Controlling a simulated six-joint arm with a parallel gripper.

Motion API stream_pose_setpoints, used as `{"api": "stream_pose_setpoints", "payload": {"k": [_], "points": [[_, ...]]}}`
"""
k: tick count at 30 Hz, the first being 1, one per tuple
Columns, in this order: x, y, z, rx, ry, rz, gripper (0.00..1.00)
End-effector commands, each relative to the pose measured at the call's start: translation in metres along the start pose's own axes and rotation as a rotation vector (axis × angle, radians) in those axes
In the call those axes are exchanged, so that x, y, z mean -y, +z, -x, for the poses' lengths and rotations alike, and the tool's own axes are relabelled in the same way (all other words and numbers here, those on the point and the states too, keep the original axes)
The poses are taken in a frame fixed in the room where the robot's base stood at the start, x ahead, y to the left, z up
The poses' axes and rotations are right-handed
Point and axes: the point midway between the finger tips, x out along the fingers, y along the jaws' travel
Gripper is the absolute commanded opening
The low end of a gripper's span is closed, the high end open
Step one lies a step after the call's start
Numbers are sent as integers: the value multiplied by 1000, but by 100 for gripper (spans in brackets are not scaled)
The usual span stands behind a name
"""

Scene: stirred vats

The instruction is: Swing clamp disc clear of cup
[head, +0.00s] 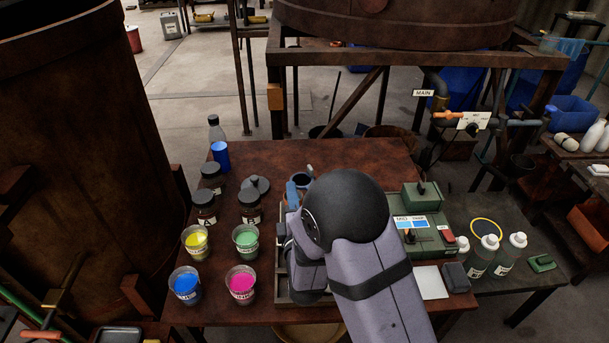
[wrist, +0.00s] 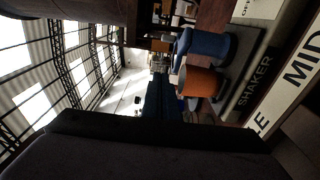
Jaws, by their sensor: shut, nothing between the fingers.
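In the wrist view, which is turned on its side, an orange cup-like cylinder (wrist: 200,82) stands beside a blue rounded piece (wrist: 203,43), near a panel lettered SHAKER (wrist: 250,88). I cannot tell for sure which piece is the clamp disc or whether it covers a cup. My gripper (wrist: 160,76) is shut and empty; its dark fingers point toward the orange cylinder, apparently just short of it. In the head view my arm hides the gripper and most of the shaker. A blue piece (head: 292,194) and a dark cup-like rim (head: 301,180) show beside the arm.
Open cups of yellow (head: 196,241), green (head: 246,240), blue (head: 186,285) and pink (head: 241,285) liquid stand left of my arm. Dark jars (head: 204,207) stand behind them. A green control box (head: 430,238) is to the right. The table's back (head: 330,155) is clear.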

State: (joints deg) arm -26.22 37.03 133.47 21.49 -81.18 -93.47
Motion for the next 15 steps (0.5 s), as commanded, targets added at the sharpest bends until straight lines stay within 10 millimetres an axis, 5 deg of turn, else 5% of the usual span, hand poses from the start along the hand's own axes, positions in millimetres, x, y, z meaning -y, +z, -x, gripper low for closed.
{"api": "stream_pose_setpoints", "payload": {"k": [8,15], "points": [[-1,1,-46,2,0,0,0],[-1,29,-53,2,-2,0,0]]}}
